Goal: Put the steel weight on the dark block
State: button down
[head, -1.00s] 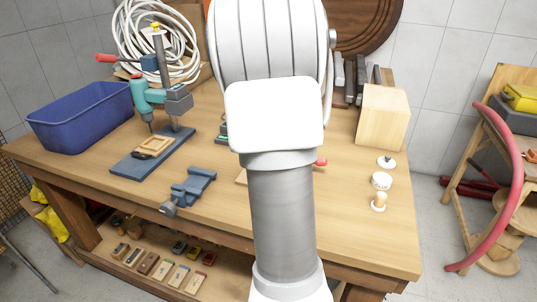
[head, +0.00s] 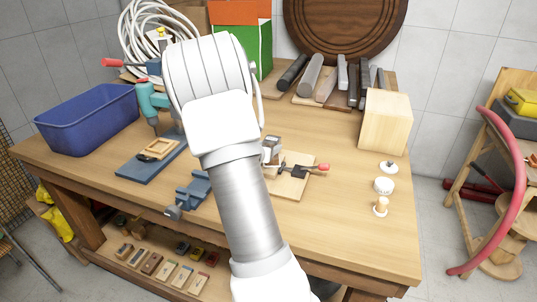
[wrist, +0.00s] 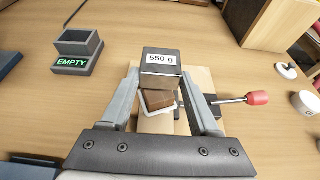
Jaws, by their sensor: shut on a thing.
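The steel weight (wrist: 161,62) is a grey block with a white "550 g" label, in the upper middle of the wrist view. My gripper (wrist: 161,78) has a finger on each side of it and is shut on it. A brown block face in a pale frame shows just below the weight, between the fingers; I cannot tell what it belongs to. A dark block (wrist: 88,66) with a hollow-looking top and a green "EMPTY" sign stands on the table left of my gripper, apart from it. In the head view my arm hides the dark block and most of the gripper.
A wooden board (head: 290,187) with a red-handled tool (head: 323,167) lies under and beside my gripper. A blue vise (head: 190,190), drill stand (head: 140,168) and blue bin (head: 88,128) are left. A pale wooden block (head: 385,122) and small white pieces stand right. The front right table is clear.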

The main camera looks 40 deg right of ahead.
jog(key=shift+f, duration=1.45)
jog(key=shift+f, duration=0.15)
jog(key=shift+c, duration=0.6)
grip_release()
